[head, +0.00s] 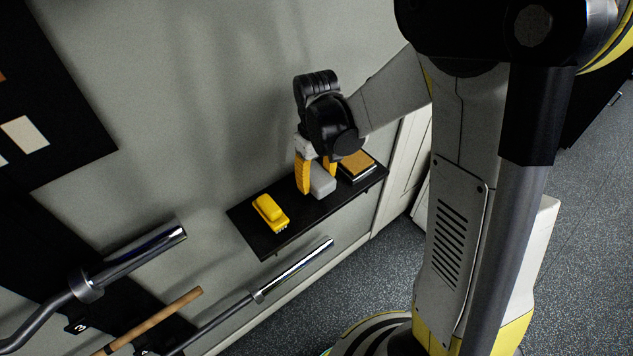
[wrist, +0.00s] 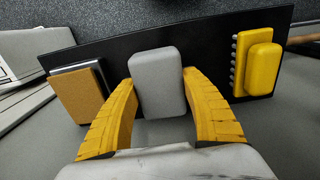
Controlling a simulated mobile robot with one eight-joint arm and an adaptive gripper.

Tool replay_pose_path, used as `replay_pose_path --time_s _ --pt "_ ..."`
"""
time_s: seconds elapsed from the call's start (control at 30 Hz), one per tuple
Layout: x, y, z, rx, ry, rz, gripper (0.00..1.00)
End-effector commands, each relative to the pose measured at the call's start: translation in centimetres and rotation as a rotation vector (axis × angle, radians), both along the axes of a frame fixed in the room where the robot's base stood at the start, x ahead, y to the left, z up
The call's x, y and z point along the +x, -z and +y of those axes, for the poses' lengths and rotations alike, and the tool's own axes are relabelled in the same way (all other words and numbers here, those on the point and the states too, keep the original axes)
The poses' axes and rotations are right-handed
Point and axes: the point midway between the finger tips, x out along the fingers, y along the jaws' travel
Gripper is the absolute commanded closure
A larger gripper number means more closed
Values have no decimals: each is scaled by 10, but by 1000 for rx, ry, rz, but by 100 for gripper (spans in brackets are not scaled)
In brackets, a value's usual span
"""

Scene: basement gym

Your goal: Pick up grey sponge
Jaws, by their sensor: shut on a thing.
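The grey sponge (wrist: 158,84) is a rounded grey block over the black shelf, between the two yellow fingers of my gripper (wrist: 159,88) in the wrist view. The fingers are shut on its sides. In the head view the sponge (head: 322,185) shows at the fingertips of my gripper (head: 316,175), above the shelf. I cannot tell whether the sponge touches the shelf. Part of its sides is hidden by the fingers.
The black shelf (head: 292,226) is fixed to the grey wall. A yellow brush-like object (head: 270,212) lies to the left. A tan-topped block (head: 357,165) lies to the right, close to my gripper. Metal bars (head: 290,270) stand out below the shelf.

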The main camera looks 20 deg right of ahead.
Motion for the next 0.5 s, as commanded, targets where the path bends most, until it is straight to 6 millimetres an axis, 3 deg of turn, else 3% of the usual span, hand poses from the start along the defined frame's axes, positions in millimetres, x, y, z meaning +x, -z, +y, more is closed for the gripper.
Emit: replay_pose_path --time_s 0.03,0.5 --pt "0 -16 0 0 0 0 68" --pt "-74 -71 -68 0 3 0 68"
